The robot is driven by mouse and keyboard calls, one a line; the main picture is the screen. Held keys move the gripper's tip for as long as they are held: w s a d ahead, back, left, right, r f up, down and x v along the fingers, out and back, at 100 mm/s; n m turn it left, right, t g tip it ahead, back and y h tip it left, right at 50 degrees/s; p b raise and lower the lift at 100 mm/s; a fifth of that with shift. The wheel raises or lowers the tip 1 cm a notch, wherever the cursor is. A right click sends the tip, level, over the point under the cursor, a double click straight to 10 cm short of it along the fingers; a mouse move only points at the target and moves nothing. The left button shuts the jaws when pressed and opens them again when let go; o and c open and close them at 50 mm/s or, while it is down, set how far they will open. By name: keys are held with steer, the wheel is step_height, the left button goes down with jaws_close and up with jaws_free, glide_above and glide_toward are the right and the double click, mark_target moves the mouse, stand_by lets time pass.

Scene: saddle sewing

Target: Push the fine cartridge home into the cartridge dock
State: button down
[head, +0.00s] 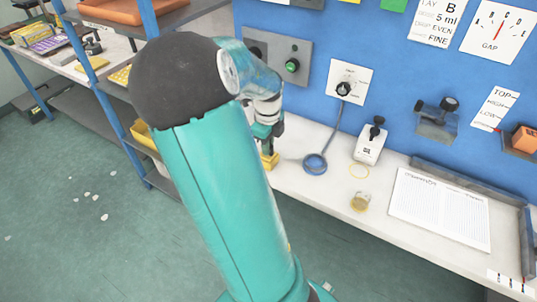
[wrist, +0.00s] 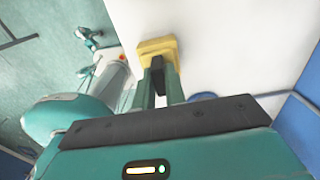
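A yellow block (wrist: 157,48) with a dark upright part (wrist: 157,76) is at the tips of my gripper (wrist: 158,82) in the wrist view. The two teal fingers stand on either side of the dark part and appear closed on it. In the head view my gripper (head: 266,142) is at the left end of the white bench, with the yellow block (head: 270,161) just below it. Whether the block touches the bench is unclear. I see no label naming it the fine cartridge. I cannot pick out the cartridge dock with certainty; my arm covers part of the scene.
The white bench (head: 330,190) carries a blue coil (head: 315,164), a white switch box (head: 370,144), an amber jar (head: 360,201) and a ruled sheet (head: 440,208). A blue wall with panels and brackets stands behind. A blue-posted shelf (head: 150,20) is at left.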

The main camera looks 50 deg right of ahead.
steer(key=shift+r, duration=2.25)
steer(key=shift+r, duration=1.85)
